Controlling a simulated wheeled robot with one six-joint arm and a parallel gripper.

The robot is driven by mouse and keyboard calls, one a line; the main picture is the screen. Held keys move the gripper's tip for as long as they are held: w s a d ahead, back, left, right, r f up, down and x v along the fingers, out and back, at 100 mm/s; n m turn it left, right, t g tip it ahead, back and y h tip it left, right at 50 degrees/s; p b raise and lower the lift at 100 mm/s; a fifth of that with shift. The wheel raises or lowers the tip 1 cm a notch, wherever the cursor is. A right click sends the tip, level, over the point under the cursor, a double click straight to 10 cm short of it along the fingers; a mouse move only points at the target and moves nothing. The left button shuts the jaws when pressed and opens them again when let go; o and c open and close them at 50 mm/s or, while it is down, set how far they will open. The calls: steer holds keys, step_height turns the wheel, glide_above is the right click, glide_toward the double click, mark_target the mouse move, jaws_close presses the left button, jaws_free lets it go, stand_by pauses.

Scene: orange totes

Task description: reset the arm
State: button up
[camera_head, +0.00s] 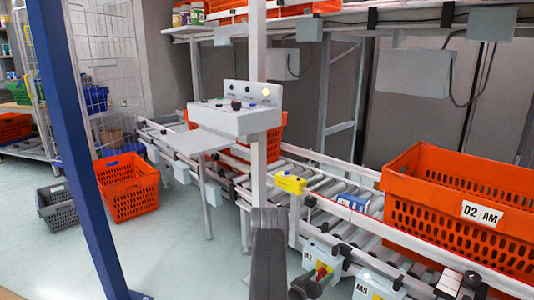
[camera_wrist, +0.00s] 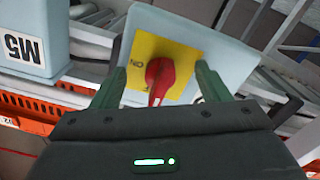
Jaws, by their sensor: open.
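My gripper (camera_wrist: 161,82) shows in the wrist view with its two green fingers apart and nothing held between them. A red rotary knob (camera_wrist: 160,76) on a yellow plate (camera_wrist: 183,55) shows between the fingers, on a pale grey switch box (camera_wrist: 215,45). I cannot tell whether the fingertips reach past the knob. No contact shows. In the head view the red knob (camera_head: 321,272) is low in the middle, on a box at the conveyor's side. My dark arm stands just left of it there, and the gripper's fingers cannot be made out.
A second box labelled M5 (camera_wrist: 25,48) is close by at the left in the wrist view. A roller conveyor (camera_head: 335,190) carries an orange tote (camera_head: 420,165) labelled D2 AM. A control panel (camera_head: 235,118) stands behind. Clear floor (camera_head: 180,250) lies to the left.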

steer(key=m+p, duration=0.2)
steer(key=m, duration=0.2)
steer(key=shift+a+m, duration=0.1)
steer(key=shift+m, duration=0.2)
steer(key=shift+r, duration=0.1)
stand_by(0.4)
